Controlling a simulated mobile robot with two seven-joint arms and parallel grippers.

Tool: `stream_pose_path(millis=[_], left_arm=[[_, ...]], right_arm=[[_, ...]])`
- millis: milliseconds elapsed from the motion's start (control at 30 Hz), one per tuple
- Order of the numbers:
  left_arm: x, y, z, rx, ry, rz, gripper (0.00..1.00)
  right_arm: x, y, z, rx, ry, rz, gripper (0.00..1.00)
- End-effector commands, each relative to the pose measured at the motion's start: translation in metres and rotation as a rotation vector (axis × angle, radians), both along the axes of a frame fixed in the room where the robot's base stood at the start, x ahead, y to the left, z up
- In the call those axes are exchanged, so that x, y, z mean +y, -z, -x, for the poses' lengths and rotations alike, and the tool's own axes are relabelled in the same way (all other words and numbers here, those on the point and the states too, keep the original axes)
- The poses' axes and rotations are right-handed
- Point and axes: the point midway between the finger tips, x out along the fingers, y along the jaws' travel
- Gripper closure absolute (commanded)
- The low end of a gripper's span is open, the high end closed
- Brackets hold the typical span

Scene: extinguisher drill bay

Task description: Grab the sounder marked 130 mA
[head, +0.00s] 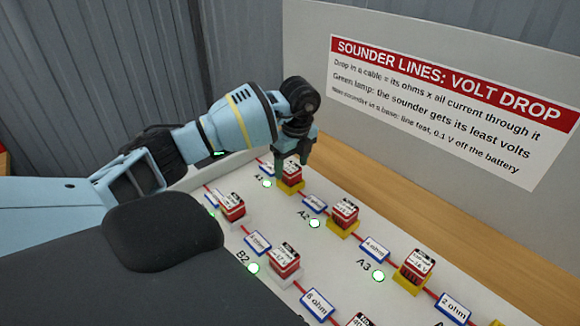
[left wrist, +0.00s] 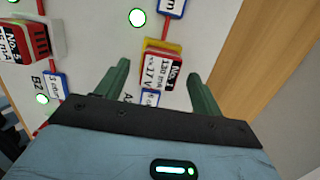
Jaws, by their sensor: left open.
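The sounder marked 130 mA (left wrist: 158,70) is a red block with a white label in the left wrist view, which also reads No.1 and 17 V. It sits on a yellow base, and in the head view it is the red block (head: 291,173) at the far end of the back row. My left gripper (head: 292,158) is over it, pointing down. In the left wrist view my left gripper (left wrist: 157,72) is open, with one green finger to each side of the sounder. I cannot tell how far down the fingers reach. My right gripper is not in view.
Other red sounders stand close by on the white board (head: 325,262): one by A2 (head: 344,213), one by A3 (head: 415,266) and one by B2 (head: 285,261). Ohm plates and green lamps lie between them. An upright sign panel (head: 450,105) stands behind the board.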

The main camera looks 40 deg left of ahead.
Motion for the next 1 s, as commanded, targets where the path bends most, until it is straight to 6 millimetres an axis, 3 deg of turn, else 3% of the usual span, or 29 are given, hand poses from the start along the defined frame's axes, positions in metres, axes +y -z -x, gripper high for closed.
stream_pose_path(millis=[200,467,867,1000], left_arm=[[0.004,0.023,0.001,0.001,-0.001,0.000,0.33],[0.004,0.024,0.000,-0.001,-0.001,-0.001,0.33],[0.004,0.024,0.000,-0.001,-0.001,0.000,0.84],[0.004,0.024,0.000,-0.002,-0.001,0.000,0.84]], right_arm=[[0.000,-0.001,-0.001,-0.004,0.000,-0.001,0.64],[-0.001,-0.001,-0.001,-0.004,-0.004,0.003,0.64],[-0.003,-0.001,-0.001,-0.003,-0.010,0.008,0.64],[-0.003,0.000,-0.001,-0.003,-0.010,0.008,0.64]])
